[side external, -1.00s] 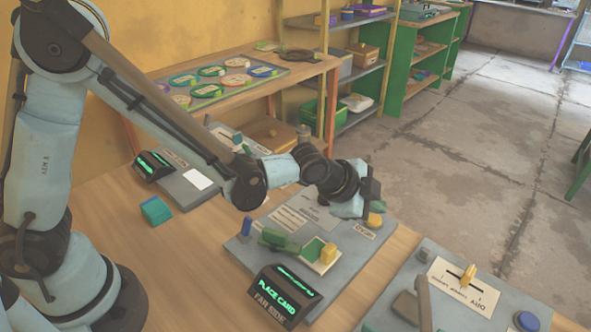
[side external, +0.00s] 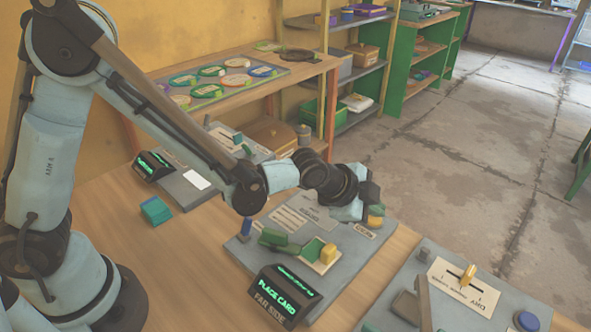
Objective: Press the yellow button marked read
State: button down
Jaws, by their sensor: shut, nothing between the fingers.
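The yellow button (side external: 375,222) sits near the far right corner of the grey press panel (side external: 345,276). A small printed label lies in front of it, too small to read. My gripper (side external: 372,209) is shut and points down right at the button, partly covering it. I cannot tell whether the tips touch it.
Another grey panel (side external: 440,325) with a yellow knob (side external: 468,274) and blue button (side external: 527,321) stands at right. A further panel with a display (side external: 153,166) stands behind at left. A green block (side external: 155,210) lies on the wooden table (side external: 190,250). Bare table separates the panels.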

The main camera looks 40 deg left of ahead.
aim_at(370, 220)
jog(key=shift+f, duration=0.35)
dwell(0.6)
jog(key=shift+r, duration=0.8)
jog(key=shift+r, duration=0.1)
jog(key=shift+r, duration=2.4)
